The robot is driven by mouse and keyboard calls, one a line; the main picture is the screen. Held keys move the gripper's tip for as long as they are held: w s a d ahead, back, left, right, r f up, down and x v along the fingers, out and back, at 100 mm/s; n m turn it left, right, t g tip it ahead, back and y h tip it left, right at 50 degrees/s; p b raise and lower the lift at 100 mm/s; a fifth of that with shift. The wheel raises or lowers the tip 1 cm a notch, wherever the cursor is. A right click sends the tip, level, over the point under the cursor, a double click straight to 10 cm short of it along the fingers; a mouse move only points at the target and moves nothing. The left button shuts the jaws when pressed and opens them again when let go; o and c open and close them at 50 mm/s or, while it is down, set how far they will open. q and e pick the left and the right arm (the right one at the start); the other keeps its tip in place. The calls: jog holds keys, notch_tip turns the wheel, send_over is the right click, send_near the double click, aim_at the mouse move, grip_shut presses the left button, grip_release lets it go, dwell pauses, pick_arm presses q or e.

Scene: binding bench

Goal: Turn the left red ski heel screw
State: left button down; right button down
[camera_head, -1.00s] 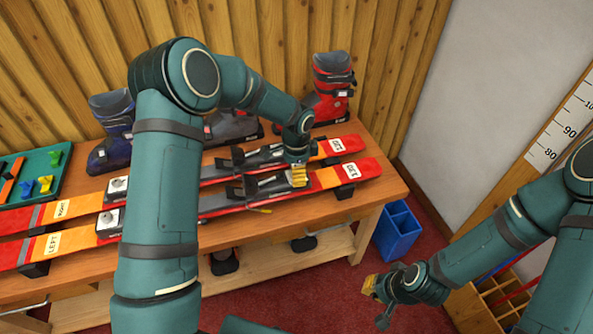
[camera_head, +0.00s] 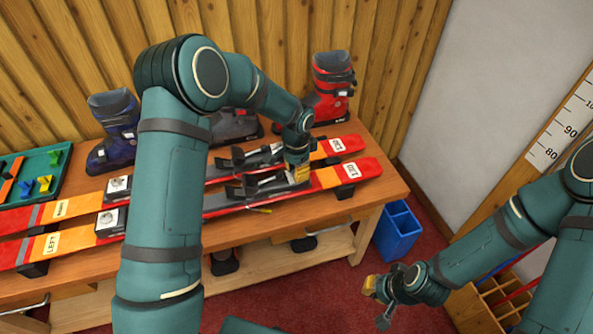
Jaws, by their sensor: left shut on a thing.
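The left red ski (camera_head: 335,180), the nearer one, lies on the bench with "LEFT" printed at its left end. Its heel binding (camera_head: 265,182) is black and grey. My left gripper (camera_head: 301,175) points down at the right end of this binding, its yellow fingertips low and close together. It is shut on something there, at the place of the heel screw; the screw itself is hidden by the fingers. My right gripper (camera_head: 372,286) hangs over the floor in front of the bench, away from the skis; its finger gap is too small to judge.
The right ski (camera_head: 335,147) lies just behind. A red boot (camera_head: 333,88), a grey boot (camera_head: 234,126) and a blue boot (camera_head: 113,132) stand at the back. A green tool tray (camera_head: 38,190) is at left. A blue bin (camera_head: 398,232) stands right of the bench.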

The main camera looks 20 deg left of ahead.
pick_arm(q)
jog(key=n, duration=0.4)
jog(key=shift+n, duration=2.3)
jog(key=c, duration=0.7)
grip_release()
notch_tip(320, 180, up, 12)
